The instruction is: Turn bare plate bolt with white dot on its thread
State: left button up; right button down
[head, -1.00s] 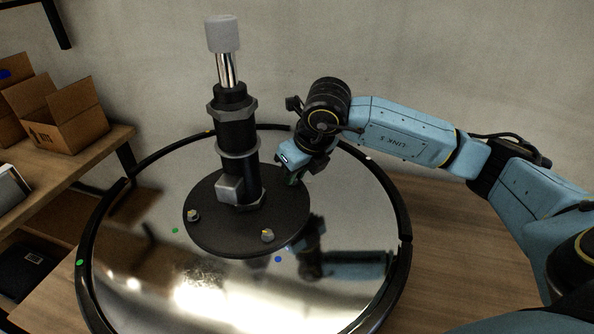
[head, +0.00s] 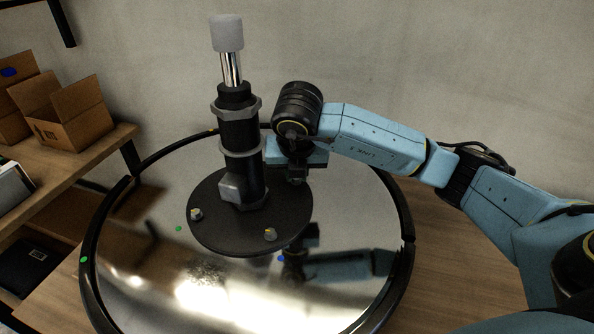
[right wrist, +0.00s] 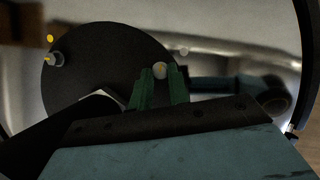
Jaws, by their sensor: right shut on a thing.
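The dark round plate (head: 225,238) bears the black column and several bolts. In the right wrist view, a bolt (right wrist: 160,69) with a pale yellowish mark on its head stands between the green fingers of my right gripper (right wrist: 160,80), which is shut on it. In the head view the wrist hides this bolt, and my right gripper (head: 297,181) points down at the plate's right rear edge. A small pale dot (right wrist: 184,54) shows just past that bolt. Two other bolts, the left bolt (head: 196,214) and the front bolt (head: 270,235), stand free. My left gripper is out of view.
The black column (head: 241,150) with a grey-capped rod rises close left of my right wrist. A shiny round base (head: 150,270) with a black rim lies under the plate, with a green dot (head: 179,229) and a blue dot (head: 281,258). Cardboard boxes (head: 75,125) stand on the left shelf.

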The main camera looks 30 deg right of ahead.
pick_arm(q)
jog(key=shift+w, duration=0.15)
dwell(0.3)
pick_arm(e)
jog(key=c, duration=1.3)
grip_release()
jog(key=shift+c, duration=0.2)
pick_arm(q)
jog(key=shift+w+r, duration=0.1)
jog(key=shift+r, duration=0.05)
pick_arm(e)
jog(key=shift+r, duration=0.1)
